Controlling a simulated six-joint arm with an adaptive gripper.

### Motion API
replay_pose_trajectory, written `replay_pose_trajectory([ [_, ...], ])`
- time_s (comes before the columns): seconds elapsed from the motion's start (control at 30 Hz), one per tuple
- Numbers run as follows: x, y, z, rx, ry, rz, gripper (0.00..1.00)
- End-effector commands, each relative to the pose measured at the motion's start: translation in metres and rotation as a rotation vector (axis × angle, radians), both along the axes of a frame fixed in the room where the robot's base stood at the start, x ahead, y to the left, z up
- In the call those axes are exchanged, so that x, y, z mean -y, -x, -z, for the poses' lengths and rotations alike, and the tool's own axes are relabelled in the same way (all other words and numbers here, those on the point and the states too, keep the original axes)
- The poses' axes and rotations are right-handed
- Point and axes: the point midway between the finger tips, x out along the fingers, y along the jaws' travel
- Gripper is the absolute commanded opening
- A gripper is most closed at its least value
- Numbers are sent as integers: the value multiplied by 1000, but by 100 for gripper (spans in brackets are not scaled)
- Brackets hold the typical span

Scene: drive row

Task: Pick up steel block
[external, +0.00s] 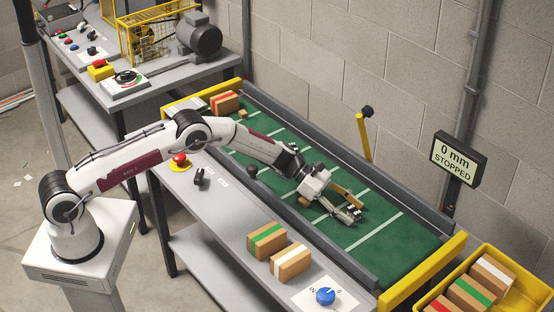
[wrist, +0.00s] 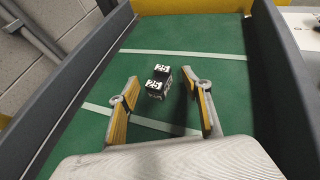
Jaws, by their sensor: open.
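A small dark block with white printed labels (wrist: 155,88), which I take to be the steel block, sits on the green belt (wrist: 205,35) in the wrist view. Whether it is one piece or two touching blocks is hard to tell. My gripper (wrist: 160,78) is open, with one yellow-padded finger on each side of the block and space on both sides. In the external view my gripper (external: 354,208) is low over the belt, and I cannot make out the block among the fingers.
Dark side rails (external: 320,238) line the belt, with a yellow end bar (external: 423,272). Striped cartons (external: 267,241) stand on the grey side table. A yellow bin (external: 531,277) holds several cartons. A display (external: 458,158) reads "0 mm STOPPED". The belt beyond the block is clear.

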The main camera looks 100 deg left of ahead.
Motion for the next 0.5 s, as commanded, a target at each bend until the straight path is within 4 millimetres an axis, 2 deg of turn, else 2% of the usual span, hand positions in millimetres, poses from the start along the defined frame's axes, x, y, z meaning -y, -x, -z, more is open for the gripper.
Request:
replay_pose_trajectory([
  [0.43, 0, 0, 0, 0, 0, 0, 49],
  [0.5, 0, 0, 0, 0, 0, 0, 30],
])
